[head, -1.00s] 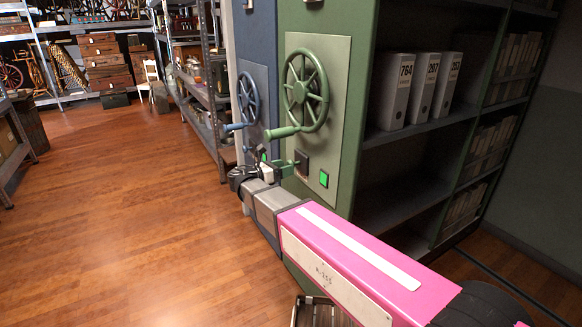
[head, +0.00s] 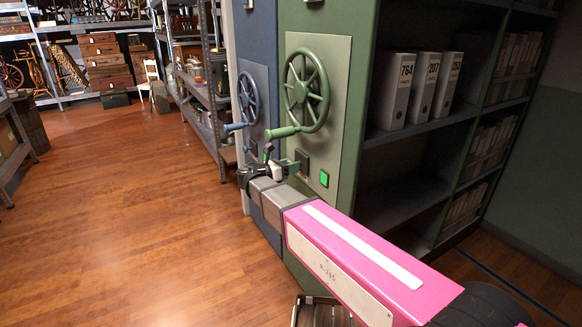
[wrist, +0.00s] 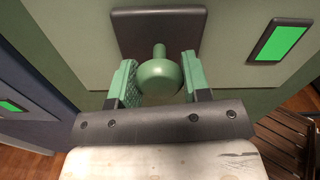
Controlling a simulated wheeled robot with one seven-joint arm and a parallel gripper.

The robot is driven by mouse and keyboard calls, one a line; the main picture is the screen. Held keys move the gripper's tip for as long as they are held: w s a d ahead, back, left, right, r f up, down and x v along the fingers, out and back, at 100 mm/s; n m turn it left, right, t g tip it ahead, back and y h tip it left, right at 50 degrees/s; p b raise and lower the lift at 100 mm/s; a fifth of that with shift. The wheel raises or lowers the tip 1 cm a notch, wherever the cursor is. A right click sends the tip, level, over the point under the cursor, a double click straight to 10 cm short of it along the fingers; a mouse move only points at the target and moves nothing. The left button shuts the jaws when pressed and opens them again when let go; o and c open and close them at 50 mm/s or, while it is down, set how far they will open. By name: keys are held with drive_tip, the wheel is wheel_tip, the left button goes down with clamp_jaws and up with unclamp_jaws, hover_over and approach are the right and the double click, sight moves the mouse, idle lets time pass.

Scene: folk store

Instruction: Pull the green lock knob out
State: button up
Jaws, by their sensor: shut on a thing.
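The green lock knob (wrist: 159,78) is a round-headed knob on a short stem, in front of a dark square plate (wrist: 157,30) on the green cabinet's panel. My gripper (wrist: 158,80) is around it in the wrist view, one green finger pad on each side, shut on the knob's head. The stem shows between the knob and the plate. In the head view my gripper (head: 284,168) is at the panel, below the green handwheel (head: 306,90) and left of the dark plate (head: 303,161). The knob is too small to make out clearly there.
A lit green square (head: 324,179) sits right of the plate. A blue cabinet with a blue handwheel (head: 249,97) stands at left. Open shelves with white binders (head: 397,91) are at right. A slatted wooden crate (head: 318,312) stands below my arm. The wooden floor at left is clear.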

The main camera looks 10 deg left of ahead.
drive_tip(key=v, duration=0.3)
drive_tip(key=o, duration=1.3)
drive_tip(key=shift+s+a, duration=0.1)
drive_tip(key=shift+a, duration=0.05)
drive_tip(key=v, duration=1)
drive_tip(key=shift+s+a, duration=0.3)
